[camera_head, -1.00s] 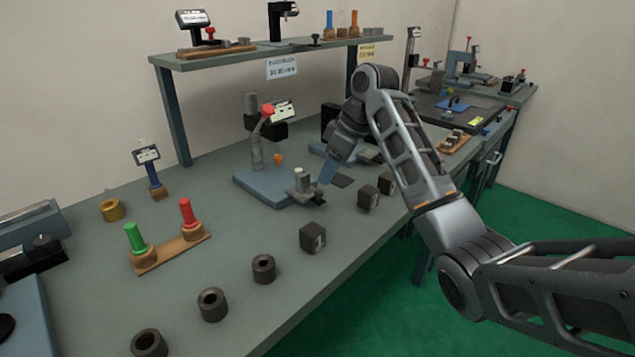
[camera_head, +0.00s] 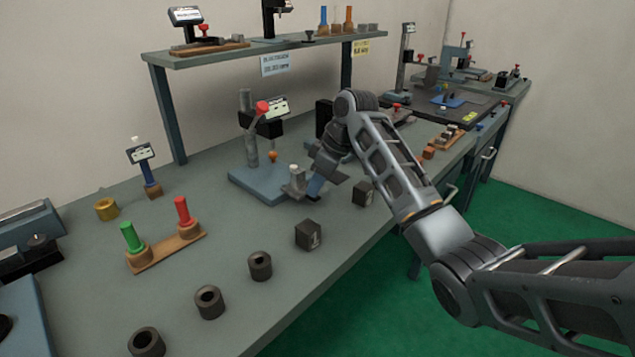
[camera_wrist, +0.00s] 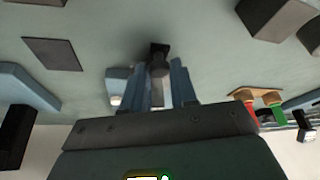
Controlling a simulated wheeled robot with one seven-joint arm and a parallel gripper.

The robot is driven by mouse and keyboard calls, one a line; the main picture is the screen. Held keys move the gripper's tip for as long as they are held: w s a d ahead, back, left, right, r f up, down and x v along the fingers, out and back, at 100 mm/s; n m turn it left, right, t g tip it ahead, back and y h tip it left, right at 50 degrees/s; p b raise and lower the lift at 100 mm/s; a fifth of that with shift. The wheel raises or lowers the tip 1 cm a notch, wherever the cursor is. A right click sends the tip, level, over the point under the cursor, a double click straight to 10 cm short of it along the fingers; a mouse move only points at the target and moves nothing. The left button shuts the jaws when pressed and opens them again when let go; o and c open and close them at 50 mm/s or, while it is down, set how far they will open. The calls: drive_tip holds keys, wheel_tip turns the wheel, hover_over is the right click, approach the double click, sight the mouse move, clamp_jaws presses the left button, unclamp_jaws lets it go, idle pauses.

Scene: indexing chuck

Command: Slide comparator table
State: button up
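The comparator stand has a blue base (camera_head: 256,187), a grey column, a black arm with a display (camera_head: 276,106) and a red knob (camera_head: 262,107). An orange tip hangs over the base. A small grey table piece with a pale top (camera_head: 296,184) sits at the base's right edge. My gripper (camera_head: 314,188) is low, just right of that piece. In the wrist view my gripper (camera_wrist: 162,80) has its two blue fingers apart, with a dark knob (camera_wrist: 158,62) between or just beyond the tips. Contact with the knob is unclear.
A dark block (camera_head: 308,235) and several dark rings (camera_head: 260,266) line the bench's front edge. Another block (camera_head: 363,193) stands close right of my gripper. Red and green plug gauges stand on a wooden rack (camera_head: 165,250). A shelf (camera_head: 260,48) runs behind.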

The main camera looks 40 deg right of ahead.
clamp_jaws()
drive_tip(key=w+b, duration=0.2)
drive_tip(key=w, duration=0.6)
drive_tip(key=shift+f, duration=0.1)
drive_tip(key=shift+w+a, duration=0.1)
drive_tip(key=shift+w, duration=0.5)
drive_tip(key=shift+o, duration=2.3)
unclamp_jaws()
drive_tip(key=shift+w, duration=0.1)
